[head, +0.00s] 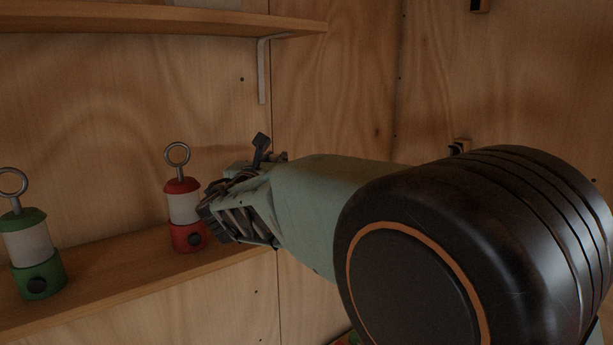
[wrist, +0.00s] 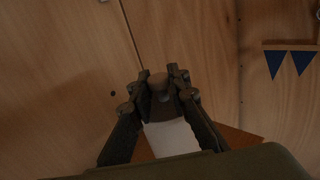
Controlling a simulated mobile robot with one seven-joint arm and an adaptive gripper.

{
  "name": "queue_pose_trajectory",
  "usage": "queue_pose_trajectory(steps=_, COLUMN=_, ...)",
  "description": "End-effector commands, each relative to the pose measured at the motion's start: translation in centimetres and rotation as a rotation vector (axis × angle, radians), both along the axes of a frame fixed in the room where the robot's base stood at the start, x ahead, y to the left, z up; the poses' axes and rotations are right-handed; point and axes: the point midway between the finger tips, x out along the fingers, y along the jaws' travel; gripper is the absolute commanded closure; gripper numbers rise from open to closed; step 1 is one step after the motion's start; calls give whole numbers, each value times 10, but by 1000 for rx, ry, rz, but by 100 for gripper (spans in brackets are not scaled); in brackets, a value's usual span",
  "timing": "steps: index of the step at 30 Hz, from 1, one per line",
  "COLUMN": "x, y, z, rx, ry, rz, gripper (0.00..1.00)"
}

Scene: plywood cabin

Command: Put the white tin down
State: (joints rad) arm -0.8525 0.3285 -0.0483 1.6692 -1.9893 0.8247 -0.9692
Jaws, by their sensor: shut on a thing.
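In the wrist view, the white tin (wrist: 172,138) shows as a pale body between the fingers of my gripper (wrist: 165,88). The fingers are closed in on it from both sides, and a dark part sits at its upper end. Much of the tin is hidden by the fingers and the wrist. In the head view, my gripper (head: 236,208) is at the right end of the lower shelf, just right of the red lantern. The tin cannot be made out there. Whether it touches the shelf cannot be told.
The lower shelf (head: 120,280) carries a red lantern (head: 184,208) close to my gripper and a green lantern (head: 30,245) at the far left. Bare shelf lies between them. An upper shelf (head: 150,20) with a metal bracket (head: 263,75) is above. Blue pennants (wrist: 274,63) hang at right.

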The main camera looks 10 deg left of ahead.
Motion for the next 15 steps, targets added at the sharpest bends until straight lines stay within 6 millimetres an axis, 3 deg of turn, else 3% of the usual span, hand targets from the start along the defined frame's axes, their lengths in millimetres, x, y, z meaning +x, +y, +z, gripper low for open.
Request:
queue_pose_trajectory(steps=7, x=-2, y=8, z=-42, rx=-3, ry=1, rz=7, gripper=100)
queue_pose_trajectory(steps=15, x=-3, y=9, z=-43, rx=-1, ry=0, rz=7, gripper=100)
